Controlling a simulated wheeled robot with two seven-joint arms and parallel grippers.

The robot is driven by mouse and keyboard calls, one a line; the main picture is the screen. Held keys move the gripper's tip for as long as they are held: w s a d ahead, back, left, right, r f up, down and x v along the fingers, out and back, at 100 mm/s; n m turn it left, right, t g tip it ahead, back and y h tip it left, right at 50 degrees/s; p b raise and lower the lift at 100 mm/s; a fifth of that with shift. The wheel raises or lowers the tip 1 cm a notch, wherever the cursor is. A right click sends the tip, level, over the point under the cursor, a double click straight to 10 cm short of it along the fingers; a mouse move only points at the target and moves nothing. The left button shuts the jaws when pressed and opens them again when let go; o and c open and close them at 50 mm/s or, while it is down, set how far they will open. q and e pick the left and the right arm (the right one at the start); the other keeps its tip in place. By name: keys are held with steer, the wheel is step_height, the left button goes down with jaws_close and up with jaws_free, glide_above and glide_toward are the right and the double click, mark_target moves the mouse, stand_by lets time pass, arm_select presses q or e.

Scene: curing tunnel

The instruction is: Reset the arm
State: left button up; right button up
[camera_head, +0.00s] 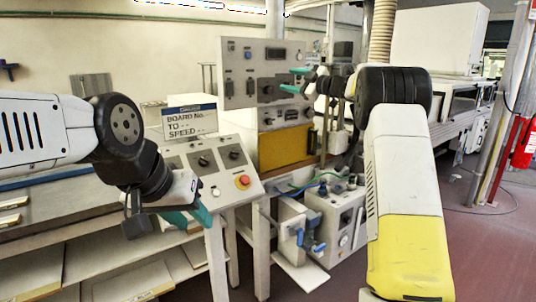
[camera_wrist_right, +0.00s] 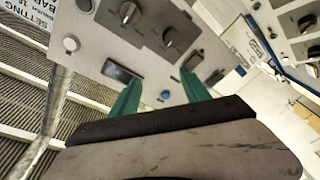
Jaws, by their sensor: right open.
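My right gripper (camera_head: 293,80) reaches in front of the upright control panel in the head view. Its two teal fingers stand apart with nothing between them. The right wrist view shows both teal fingers (camera_wrist_right: 162,98) spread, pointing towards a grey panel with knobs (camera_wrist_right: 150,35). My left gripper (camera_head: 192,214) hangs low beside the sloped console, its teal fingers partly hidden behind its own wrist. I see no object held in it, but its opening is unclear.
The sloped console (camera_head: 228,183) has knobs and a red button (camera_head: 242,182). The upright panel (camera_head: 238,92) stands behind it. Wooden shelves (camera_head: 60,220) lie at left. A grey box with blue valves (camera_head: 335,215) stands below. A red pole (camera_head: 505,150) and open floor are at right.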

steer(key=s+d+r+m+t+h, duration=0.4)
steer(key=d+r+m+t+h, duration=0.1)
steer(key=d+r+m, duration=0.25)
steer(key=s+d+f+m+h, duration=0.2)
steer(key=s+d+m+h, duration=0.5)
steer(key=s, duration=0.3)
steer(key=s+a+f+m+g, duration=0.1)
steer(key=s+a+f+g, duration=0.2)
steer(key=s+f, duration=0.6)
steer(key=s+a+f+m+g, duration=0.1)
steer(key=s+a+f+g, duration=0.2)
steer(key=s, duration=1.4)
steer(key=s+a+f+m+g+y, duration=0.1)
steer(key=s+f+g, duration=0.5)
steer(key=s+f, duration=0.6)
step_height(320, 180, down, 3)
steer(key=shift+s+a+r+m, duration=0.2)
steer(key=shift+s+a+m, duration=0.25)
steer(key=shift+a, duration=0.45)
steer(key=shift+c, duration=0.4)
